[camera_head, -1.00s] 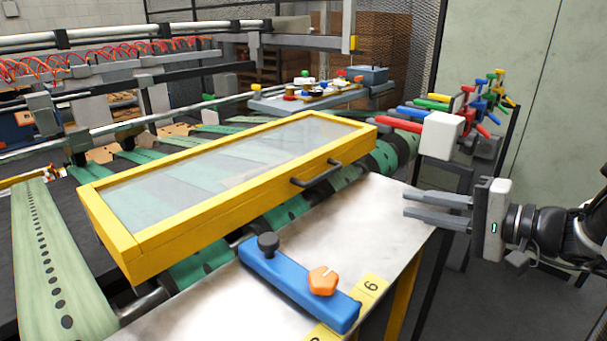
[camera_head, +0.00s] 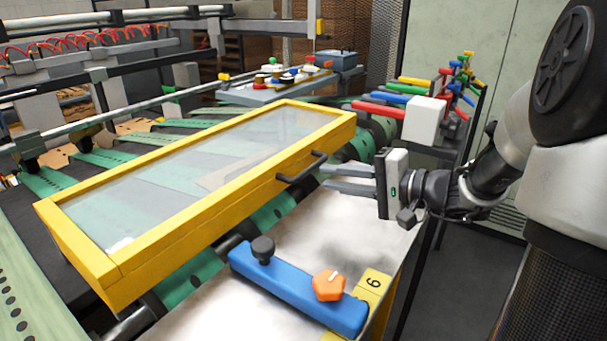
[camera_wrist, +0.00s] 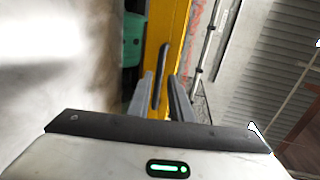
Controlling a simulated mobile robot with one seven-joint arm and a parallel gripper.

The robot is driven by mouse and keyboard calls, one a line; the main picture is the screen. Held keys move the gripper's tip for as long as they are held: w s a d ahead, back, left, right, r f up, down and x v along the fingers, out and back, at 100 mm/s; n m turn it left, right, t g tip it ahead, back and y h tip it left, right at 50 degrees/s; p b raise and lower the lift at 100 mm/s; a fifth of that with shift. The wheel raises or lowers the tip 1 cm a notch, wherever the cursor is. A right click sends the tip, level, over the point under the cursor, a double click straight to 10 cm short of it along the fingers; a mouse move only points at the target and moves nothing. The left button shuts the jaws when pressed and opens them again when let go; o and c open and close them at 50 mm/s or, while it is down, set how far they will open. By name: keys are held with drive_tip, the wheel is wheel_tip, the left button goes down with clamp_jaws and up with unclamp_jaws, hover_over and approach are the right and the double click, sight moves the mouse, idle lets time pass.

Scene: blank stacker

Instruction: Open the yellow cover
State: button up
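The yellow cover (camera_head: 196,227) is a long yellow frame with a clear pane, lying closed over the green belts. Its black handle (camera_head: 302,168) is on the front right side; it also shows in the wrist view (camera_wrist: 160,64). My gripper (camera_head: 326,178) is open, just right of the handle, with its fingers pointing left towards it. In the wrist view, the fingertips (camera_wrist: 161,80) are apart and the handle's near end appears between or just beyond them. I cannot tell whether they touch it.
A metal table (camera_head: 365,235) lies below my gripper. A blue bar (camera_head: 298,293) with a black knob and an orange knob (camera_head: 328,285) sits on it. A rack of coloured handles with a white block (camera_head: 424,121) stands behind my gripper.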

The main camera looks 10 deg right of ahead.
sight(307, 174)
drive_tip(key=x, duration=0.8)
drive_tip(key=shift+w+a, duration=0.1)
drive_tip(key=shift+c, duration=0.2)
clamp_jaws()
